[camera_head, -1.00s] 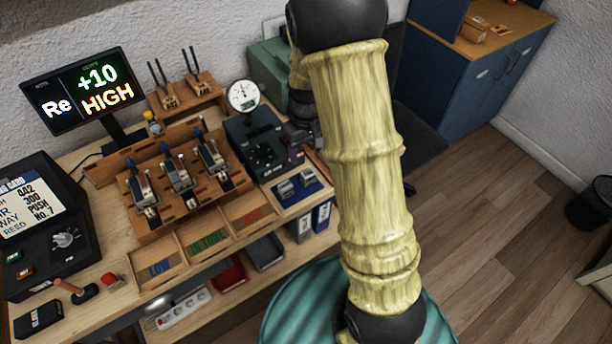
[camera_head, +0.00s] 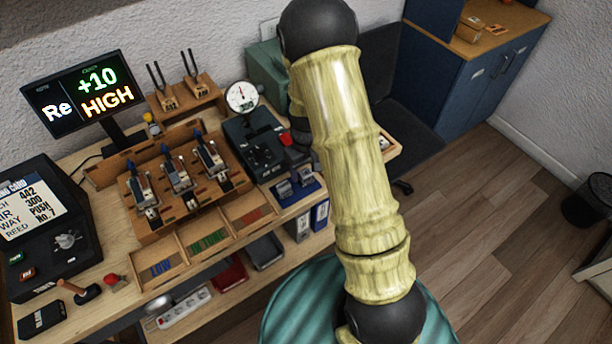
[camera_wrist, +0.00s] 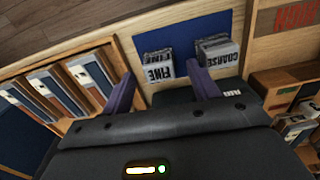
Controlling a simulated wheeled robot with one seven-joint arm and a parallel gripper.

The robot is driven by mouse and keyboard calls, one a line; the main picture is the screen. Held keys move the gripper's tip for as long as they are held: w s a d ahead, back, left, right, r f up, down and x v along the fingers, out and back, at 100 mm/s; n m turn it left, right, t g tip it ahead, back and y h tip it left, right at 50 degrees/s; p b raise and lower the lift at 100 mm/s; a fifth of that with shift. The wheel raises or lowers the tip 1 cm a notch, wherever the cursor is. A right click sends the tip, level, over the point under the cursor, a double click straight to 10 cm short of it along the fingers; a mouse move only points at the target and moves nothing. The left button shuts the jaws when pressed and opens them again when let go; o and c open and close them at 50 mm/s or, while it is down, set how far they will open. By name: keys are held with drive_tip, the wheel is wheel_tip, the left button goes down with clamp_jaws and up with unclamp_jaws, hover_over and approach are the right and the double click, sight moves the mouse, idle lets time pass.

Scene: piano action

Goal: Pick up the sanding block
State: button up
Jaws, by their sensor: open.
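Two sanding blocks lie side by side on a blue mat (camera_wrist: 183,30) in the wrist view. The one on the left reads FINE (camera_wrist: 158,66); the one on the right reads COARSE (camera_wrist: 218,53). In the head view the blue mat (camera_head: 296,199) is at the bench's right end, and the blocks are small and partly covered there. My gripper (camera_wrist: 161,88) is open and empty. Its purple fingers are apart, the left one left of the FINE block and the right one near the lower left of the COARSE block. My arm hides much of the gripper in the head view.
A dark box with a dial gauge (camera_head: 241,96) stands just behind the mat. Wooden trays with coloured strips (camera_head: 207,241) are left of it, and a wooden fixture with several levers (camera_head: 176,179) is beyond. Binders (camera_head: 320,215) stand below the bench edge.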

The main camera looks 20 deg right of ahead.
sight(306, 173)
drive_tip(key=shift+w+f, duration=0.1)
drive_tip(key=shift+f, duration=1.25)
drive_tip(key=shift+d, duration=0.1)
drive_tip(key=shift+c, duration=1.3)
drive_tip(key=c, duration=0.8)
drive_tip(key=shift+r, duration=0.15)
wheel_tip(306, 173, up, 10)
drive_tip(key=shift+f+b, duration=0.1)
drive_tip(key=shift+b, duration=0.4)
